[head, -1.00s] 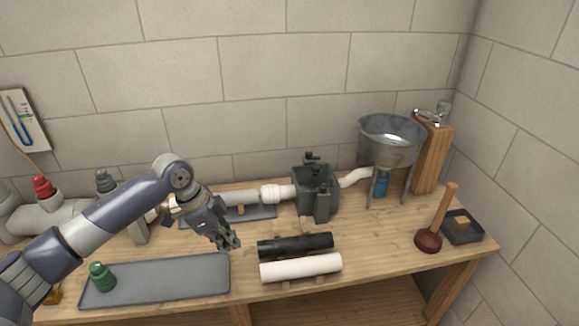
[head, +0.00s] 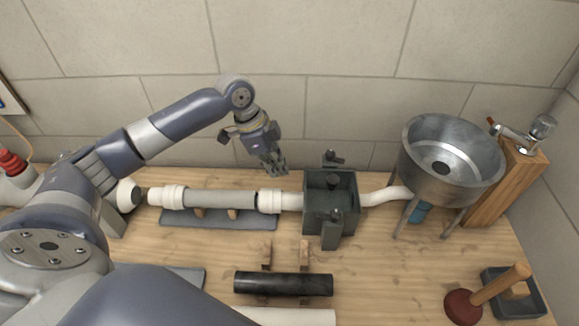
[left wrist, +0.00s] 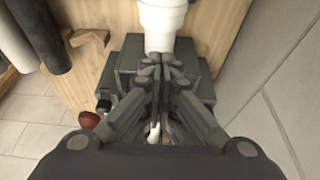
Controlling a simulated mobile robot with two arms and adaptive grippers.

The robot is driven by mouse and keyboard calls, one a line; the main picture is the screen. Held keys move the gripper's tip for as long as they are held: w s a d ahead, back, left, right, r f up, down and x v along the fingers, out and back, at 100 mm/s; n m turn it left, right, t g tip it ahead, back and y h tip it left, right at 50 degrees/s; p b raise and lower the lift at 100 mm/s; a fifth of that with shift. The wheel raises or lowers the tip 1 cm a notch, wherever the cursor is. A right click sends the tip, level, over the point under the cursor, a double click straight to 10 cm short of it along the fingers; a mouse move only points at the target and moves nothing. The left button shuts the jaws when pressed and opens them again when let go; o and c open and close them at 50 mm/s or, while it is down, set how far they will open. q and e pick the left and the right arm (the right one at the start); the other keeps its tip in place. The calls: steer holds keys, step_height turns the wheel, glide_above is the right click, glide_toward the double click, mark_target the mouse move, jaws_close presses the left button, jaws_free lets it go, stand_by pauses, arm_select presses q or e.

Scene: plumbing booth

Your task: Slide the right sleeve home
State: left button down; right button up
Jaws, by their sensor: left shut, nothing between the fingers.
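The right sleeve (head: 269,201) is a white collar around the pipe line, where the grey pipe (head: 220,199) meets the white stub running into the dark grey box. The left sleeve (head: 173,196) is a similar white collar at the grey pipe's left end. My left gripper (head: 275,168) is shut and empty, fingers pointing down, above and behind the right sleeve and apart from it in the head view. In the left wrist view its closed fingers (left wrist: 168,72) show over the box, with a white pipe part (left wrist: 163,22) beyond them. My right gripper is not in view.
The dark grey box (head: 318,219) with knobs stands right of the sleeve; a white pipe links it to a metal basin (head: 450,160). A black pipe (head: 284,284) and a white pipe (head: 290,316) lie in front. The wall is close behind.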

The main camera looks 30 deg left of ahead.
mark_target(273, 194)
arm_select(q)
steer(key=x, duration=0.3)
steer(key=p+x, duration=0.1)
steer(key=shift+s+d+f, duration=0.15)
steer(key=shift+s+d, duration=0.05)
steer(key=shift+s, duration=0.1)
steer(key=x, duration=0.4)
steer(key=shift+w+p, duration=0.2)
steer(key=shift+p, duration=0.15)
steer(key=shift+f, duration=0.25)
steer(key=shift+a, duration=0.1)
steer(key=a, duration=0.1)
steer(key=s+a+p, duration=0.1)
steer(key=a, duration=0.1)
steer(key=s+a, duration=0.1)
steer(key=shift+s+a+p, duration=0.1)
steer(key=shift+a+p, duration=0.15)
steer(key=shift+p, duration=0.15)
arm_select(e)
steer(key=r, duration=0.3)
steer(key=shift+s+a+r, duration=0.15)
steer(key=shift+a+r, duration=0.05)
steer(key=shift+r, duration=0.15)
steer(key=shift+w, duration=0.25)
